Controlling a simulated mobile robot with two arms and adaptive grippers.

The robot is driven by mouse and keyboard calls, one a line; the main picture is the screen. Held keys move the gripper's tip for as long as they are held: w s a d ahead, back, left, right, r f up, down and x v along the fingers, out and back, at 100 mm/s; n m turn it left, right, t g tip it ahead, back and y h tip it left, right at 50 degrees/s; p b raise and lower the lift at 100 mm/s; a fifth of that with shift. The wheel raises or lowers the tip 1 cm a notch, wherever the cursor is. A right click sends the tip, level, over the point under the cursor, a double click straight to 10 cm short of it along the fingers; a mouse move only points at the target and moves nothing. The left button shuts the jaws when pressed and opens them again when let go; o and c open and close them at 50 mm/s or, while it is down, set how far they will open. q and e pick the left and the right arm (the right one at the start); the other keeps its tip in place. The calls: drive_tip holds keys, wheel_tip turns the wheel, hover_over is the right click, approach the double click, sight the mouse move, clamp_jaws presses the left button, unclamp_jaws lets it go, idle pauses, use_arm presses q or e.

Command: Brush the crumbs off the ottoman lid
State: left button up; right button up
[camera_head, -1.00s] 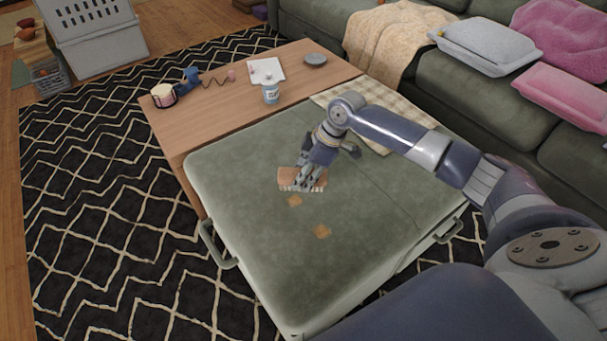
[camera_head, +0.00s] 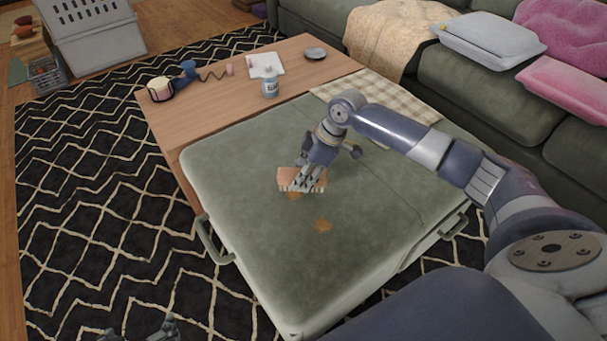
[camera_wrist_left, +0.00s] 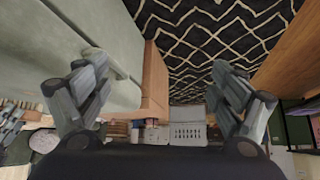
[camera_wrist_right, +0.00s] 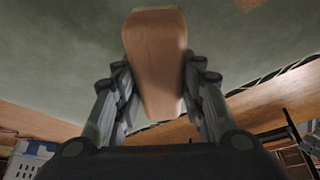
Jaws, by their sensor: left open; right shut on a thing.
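The green ottoman lid (camera_head: 250,240) carries two tan crumb patches. One crumb patch (camera_head: 322,226) lies bare near the middle of the lid. The other crumb patch (camera_head: 294,196) shows only partly at the front edge of the brush. My right gripper (camera_head: 310,174) is shut on the wooden brush (camera_head: 288,179), bristles down at the lid; whether they touch it is not clear. The brush's wooden back (camera_wrist_right: 155,60) also shows between the fingers in the right wrist view. My left gripper (camera_wrist_left: 158,80) is open and empty, low beside the ottoman; its tips show at the head view's bottom edge.
A checkered cloth (camera_head: 365,100) lies along the lid's far edge. Handles (camera_head: 212,240) stick out at the sides. The sofa (camera_head: 470,95) stands behind.

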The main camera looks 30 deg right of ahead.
drive_tip(key=shift+f+b, duration=0.3)
use_arm(q)
drive_tip(key=shift+w+d+r+t+h, duration=0.15)
drive_tip(key=shift+w+d+r+t, duration=0.1)
drive_tip(key=shift+w+r+t, duration=0.35)
drive_tip(key=shift+w+d+r+t+h, duration=0.1)
drive_tip(key=shift+w+d+r+t, duration=0.15)
drive_tip(key=shift+w+r, duration=0.4)
drive_tip(key=shift+w+d+r+t+h, duration=0.15)
drive_tip(key=shift+w+d+r+t, duration=0.25)
drive_tip(key=shift+w, duration=0.45)
use_arm(e)
drive_tip(key=shift+f, duration=0.1)
use_arm(q)
drive_tip(key=shift+a+f, duration=0.1)
drive_tip(key=shift+a, duration=0.05)
drive_tip(key=shift+w+r+t, duration=0.2)
drive_tip(key=shift+t, duration=0.05)
use_arm(e)
drive_tip(key=shift+f, duration=0.45)
use_arm(q)
drive_tip(key=shift+w+r, duration=0.15)
use_arm(e)
drive_tip(key=shift+f, duration=0.25)
use_arm(q)
drive_tip(key=shift+w+d+r+t+b, duration=0.2)
drive_tip(key=shift+d+r+t+b, duration=0.05)
drive_tip(key=shift+d+t+b, duration=0.05)
use_arm(e)
drive_tip(key=shift+f, duration=0.25)
